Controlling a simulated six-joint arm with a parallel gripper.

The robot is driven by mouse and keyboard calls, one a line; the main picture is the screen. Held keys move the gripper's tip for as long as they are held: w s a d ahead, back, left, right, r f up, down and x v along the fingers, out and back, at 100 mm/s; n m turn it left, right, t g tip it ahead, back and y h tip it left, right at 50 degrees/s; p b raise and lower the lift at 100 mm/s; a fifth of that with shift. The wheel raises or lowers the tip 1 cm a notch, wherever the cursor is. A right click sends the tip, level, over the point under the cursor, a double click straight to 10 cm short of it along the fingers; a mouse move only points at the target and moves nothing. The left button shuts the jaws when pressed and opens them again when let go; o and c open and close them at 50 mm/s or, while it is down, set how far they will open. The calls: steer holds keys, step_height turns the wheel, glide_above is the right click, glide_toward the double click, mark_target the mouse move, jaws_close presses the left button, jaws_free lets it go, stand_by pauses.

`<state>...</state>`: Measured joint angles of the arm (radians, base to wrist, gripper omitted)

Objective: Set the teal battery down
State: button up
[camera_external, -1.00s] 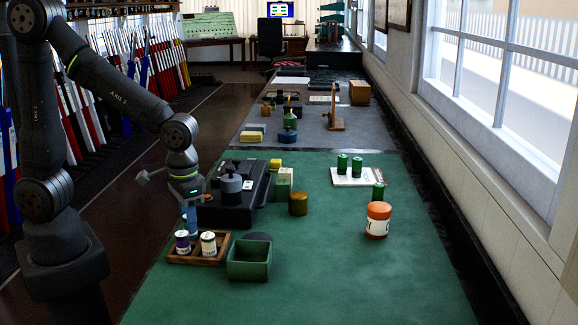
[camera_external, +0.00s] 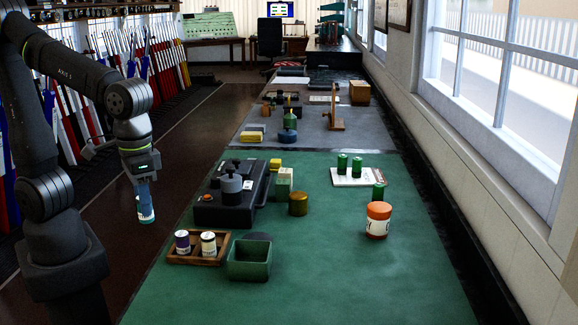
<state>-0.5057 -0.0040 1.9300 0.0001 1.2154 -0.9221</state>
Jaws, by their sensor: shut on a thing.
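The teal battery (camera_external: 146,212), with a pale label band, hangs upright below my gripper (camera_external: 143,188). My gripper is shut on its upper part. In the picture the battery shows against the dark floor, left of the green table top's (camera_external: 330,270) left edge, and touches nothing else that I can see. A wooden tray (camera_external: 197,263) stands at the near left of the table. It holds a purple-and-white battery (camera_external: 182,242) and a white battery with a dark top (camera_external: 208,245), both upright.
A green open box (camera_external: 249,262) stands right of the tray. A black device (camera_external: 225,209) stands behind the tray. A brass cylinder (camera_external: 298,204), an orange-and-white jar (camera_external: 377,221) and several green cylinders (camera_external: 357,167) stand farther right. The table's near right is clear.

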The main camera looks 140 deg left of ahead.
steer(key=w+d+f+m, duration=0.3)
steer(key=w+d+m, duration=0.15)
steer(key=w, duration=0.45)
steer(key=w+d+f+m, duration=0.35)
steer(key=w+d, duration=0.25)
steer(key=w, duration=0.3)
steer(key=w+d+f+m, duration=0.3)
steer(key=w+d+m, duration=0.2)
steer(key=w, duration=0.4)
step_height(320, 180, down, 11)
steer(key=s+m, duration=0.2)
steer(key=m, duration=0.1)
steer(key=shift+s+d+r, duration=0.15)
steer(key=shift+d, duration=0.15)
